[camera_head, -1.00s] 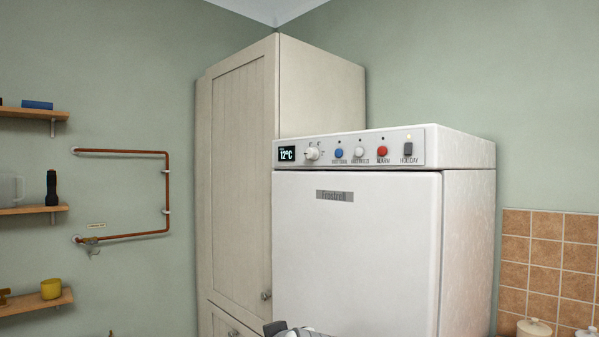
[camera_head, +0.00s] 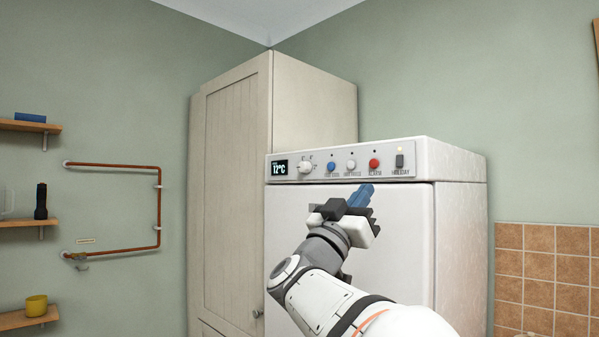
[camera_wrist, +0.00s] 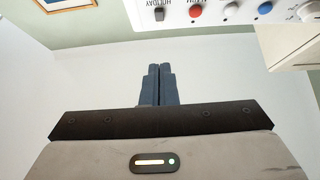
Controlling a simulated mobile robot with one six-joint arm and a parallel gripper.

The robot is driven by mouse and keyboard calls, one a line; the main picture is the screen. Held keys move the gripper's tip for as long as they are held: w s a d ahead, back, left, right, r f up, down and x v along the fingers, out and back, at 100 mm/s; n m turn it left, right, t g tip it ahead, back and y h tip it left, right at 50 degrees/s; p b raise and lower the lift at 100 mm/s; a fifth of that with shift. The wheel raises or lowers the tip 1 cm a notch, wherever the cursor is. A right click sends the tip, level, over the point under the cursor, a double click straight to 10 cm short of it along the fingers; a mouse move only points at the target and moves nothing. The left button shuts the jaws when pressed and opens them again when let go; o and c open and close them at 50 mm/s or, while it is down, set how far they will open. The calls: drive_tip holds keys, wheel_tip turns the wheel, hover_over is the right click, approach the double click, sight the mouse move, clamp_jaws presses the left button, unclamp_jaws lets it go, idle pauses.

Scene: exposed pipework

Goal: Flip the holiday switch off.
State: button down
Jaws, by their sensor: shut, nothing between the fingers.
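The holiday switch (camera_head: 400,161) is a small grey rocker at the right end of the fridge's control panel (camera_head: 342,164), with a lit yellowish lamp above it. It also shows in the wrist view (camera_wrist: 159,14), upside down, just past my fingertips. My gripper (camera_head: 366,188) is shut and empty, its blue-grey fingers together, in front of the fridge door. It sits below and left of the switch in the head view and appears apart from it. In the wrist view the fingertips (camera_wrist: 154,66) point toward the switch.
A red alarm button (camera_head: 374,163), a white button (camera_head: 351,165), a blue button (camera_head: 331,165) and a white dial (camera_head: 305,167) line the panel left of the switch. A tall cupboard (camera_head: 235,180) stands left of the fridge (camera_head: 460,200).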

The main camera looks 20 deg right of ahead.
sight(399, 158)
drive_tip(key=p+x, duration=0.1)
drive_tip(key=x, duration=0.3)
drive_tip(key=d+f+p+x, duration=0.1)
drive_tip(key=x, duration=0.3)
drive_tip(key=f+p+x, duration=0.1)
drive_tip(key=x, duration=0.3)
drive_tip(key=shift+w+d+r+p, duration=0.1)
drive_tip(key=shift+w+d+p, duration=0.25)
drive_tip(key=shift+w+d, duration=0.1)
drive_tip(key=shift+d, duration=0.15)
drive_tip(key=shift+w, duration=0.1)
